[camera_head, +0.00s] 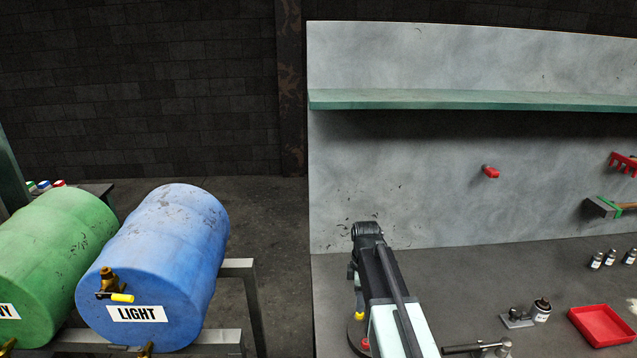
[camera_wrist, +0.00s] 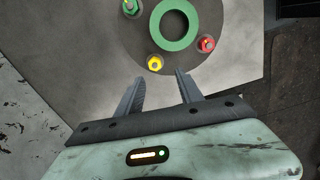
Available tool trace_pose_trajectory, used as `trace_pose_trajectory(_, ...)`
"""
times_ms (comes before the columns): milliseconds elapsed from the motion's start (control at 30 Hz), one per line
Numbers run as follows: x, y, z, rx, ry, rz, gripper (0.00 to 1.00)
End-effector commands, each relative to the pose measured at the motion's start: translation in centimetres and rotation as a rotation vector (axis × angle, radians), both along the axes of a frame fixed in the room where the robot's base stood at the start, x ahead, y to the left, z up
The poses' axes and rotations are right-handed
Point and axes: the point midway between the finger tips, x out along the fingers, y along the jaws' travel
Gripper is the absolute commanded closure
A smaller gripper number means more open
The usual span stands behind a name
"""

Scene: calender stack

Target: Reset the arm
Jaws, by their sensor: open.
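My gripper (camera_wrist: 160,92) shows in the wrist view with its two dark fingers apart and nothing between them. Beyond the fingertips is a round grey plate (camera_wrist: 190,55) with a green ring (camera_wrist: 157,25) on it. A yellow knob (camera_wrist: 155,63), a red knob (camera_wrist: 207,44) and a green knob (camera_wrist: 130,7) sit around the ring. In the head view my arm reaches forward over the bench, and its fingers are hidden behind it. Part of the plate with a yellow and a red knob shows just left of the arm.
A blue drum (camera_head: 165,260) labelled LIGHT and a green drum (camera_head: 55,255) lie on a rack at left. A red tray (camera_head: 601,325), a small bottle (camera_head: 541,309) and metal tools stand on the bench (camera_head: 450,270) at right. A green shelf (camera_head: 470,100) crosses the back panel.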

Motion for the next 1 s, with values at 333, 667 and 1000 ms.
trace_pose_trajectory(333,-11.5,0.5,-1.6,-0.001,-0.001,-0.711,0.56)
trace_pose_trajectory(667,-13.7,0.4,-1.6,-0.003,0.0,-1.405,0.56)
trace_pose_trajectory(1000,-13.7,0.4,-1.6,-0.003,0.0,-1.434,0.64)
